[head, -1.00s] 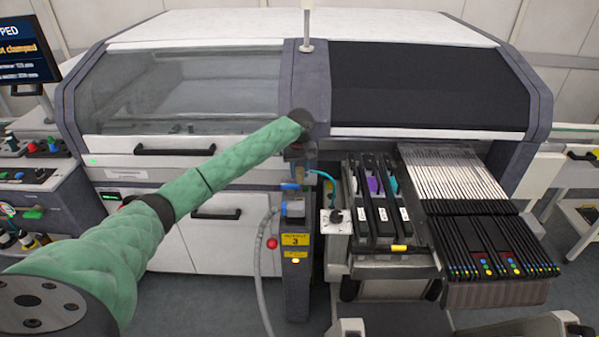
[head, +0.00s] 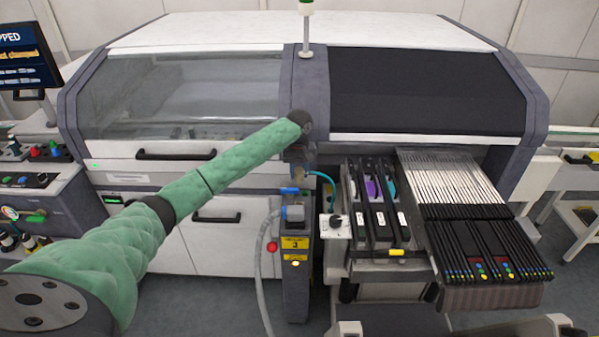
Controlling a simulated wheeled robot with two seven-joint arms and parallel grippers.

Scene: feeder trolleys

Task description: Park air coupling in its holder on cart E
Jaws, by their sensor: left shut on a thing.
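My left arm reaches in from the left, and my left gripper (head: 298,170) points down at the top of the grey docking post (head: 296,255) between the machine's two halves. It is small and dark here, and its fingers are hard to make out. It is shut on the air coupling, which is mostly hidden at the fingers. A thin teal hose (head: 324,176) curves from there to the right, toward the feeder cart. The cart has a light plate with a black knob (head: 335,222) at its left front corner. I cannot make out the coupling's holder. My right gripper is out of view.
A blue part (head: 293,213) sits on the post, above a yellow label with a 3 (head: 295,250). A grey hose (head: 262,275) hangs at its left. Black feeders (head: 380,215) fill the cart, beside a dense feeder bank (head: 487,245).

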